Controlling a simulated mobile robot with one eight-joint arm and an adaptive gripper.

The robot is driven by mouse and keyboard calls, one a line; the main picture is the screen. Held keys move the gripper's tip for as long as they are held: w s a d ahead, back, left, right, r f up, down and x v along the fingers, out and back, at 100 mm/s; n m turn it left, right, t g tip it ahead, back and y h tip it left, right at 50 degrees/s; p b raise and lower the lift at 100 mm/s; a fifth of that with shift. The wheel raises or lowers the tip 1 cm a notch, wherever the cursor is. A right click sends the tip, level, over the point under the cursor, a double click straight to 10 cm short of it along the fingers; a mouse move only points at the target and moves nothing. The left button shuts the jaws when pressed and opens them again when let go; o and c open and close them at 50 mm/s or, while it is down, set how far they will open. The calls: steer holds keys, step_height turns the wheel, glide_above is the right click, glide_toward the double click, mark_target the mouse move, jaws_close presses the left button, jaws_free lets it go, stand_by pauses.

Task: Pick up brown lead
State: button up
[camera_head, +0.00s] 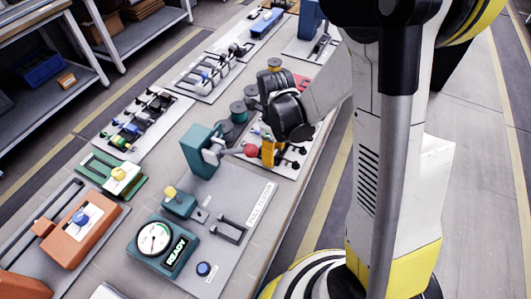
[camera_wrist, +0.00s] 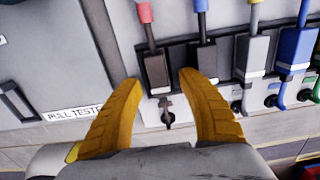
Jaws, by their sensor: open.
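In the wrist view, the brown lead (camera_wrist: 156,72) has a dark brown block body with a red stem above it. It sits in a dark rack (camera_wrist: 178,56) on the panel. My gripper (camera_wrist: 158,80) is open, its two yellow fingers reaching toward the rack. The brown lead lies between the fingertips in the picture; I cannot tell how deep they are around it. A black lead with a blue stem (camera_wrist: 206,62) stands just right, close to the right fingertip. In the head view, my gripper (camera_head: 268,152) is over the panel, and the brown lead cannot be made out.
Right of the black lead are a grey lead with a yellow stem (camera_wrist: 252,57) and a blue lead (camera_wrist: 294,50). A teal pull tester (camera_head: 200,148) and red ball (camera_head: 251,150) stand close left of my gripper.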

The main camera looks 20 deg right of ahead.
jaws_close()
